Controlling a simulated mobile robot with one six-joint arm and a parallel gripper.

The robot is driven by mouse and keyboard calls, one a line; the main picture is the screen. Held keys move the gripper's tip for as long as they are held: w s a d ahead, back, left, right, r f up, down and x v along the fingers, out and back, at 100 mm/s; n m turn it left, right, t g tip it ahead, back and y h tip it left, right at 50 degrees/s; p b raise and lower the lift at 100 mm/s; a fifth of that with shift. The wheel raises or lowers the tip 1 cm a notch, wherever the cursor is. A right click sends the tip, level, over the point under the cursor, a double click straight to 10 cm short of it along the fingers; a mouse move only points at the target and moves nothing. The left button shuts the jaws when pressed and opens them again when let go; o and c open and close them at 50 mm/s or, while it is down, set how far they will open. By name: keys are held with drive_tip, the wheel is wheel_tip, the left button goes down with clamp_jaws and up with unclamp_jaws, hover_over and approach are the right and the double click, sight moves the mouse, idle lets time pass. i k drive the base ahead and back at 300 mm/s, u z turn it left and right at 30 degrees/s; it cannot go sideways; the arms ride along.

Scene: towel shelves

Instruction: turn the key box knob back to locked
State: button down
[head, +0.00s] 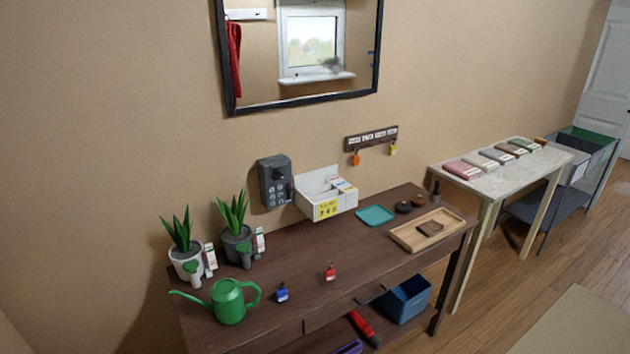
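The key box (275,182) is a dark grey box mounted on the wall above the back edge of the wooden console table. It has a dark round knob near its top and pale round buttons below. A dark part sticks out at its lower right. The knob is too small here to tell which way it is turned. My gripper does not show in the head view.
On the table (325,290) stand a white organizer (318,208), two potted plants, a green watering can (229,302), blue (282,293) and red (330,273) key tags, a teal tray (375,215) and a wooden tray (408,240). A key rack (370,139) hangs to the right.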

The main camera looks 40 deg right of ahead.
sight(277, 175)
drive_tip(key=z, duration=0.75)
drive_tip(key=k, duration=0.95)
drive_tip(key=u, duration=0.05)
drive_tip(key=i, duration=0.9)
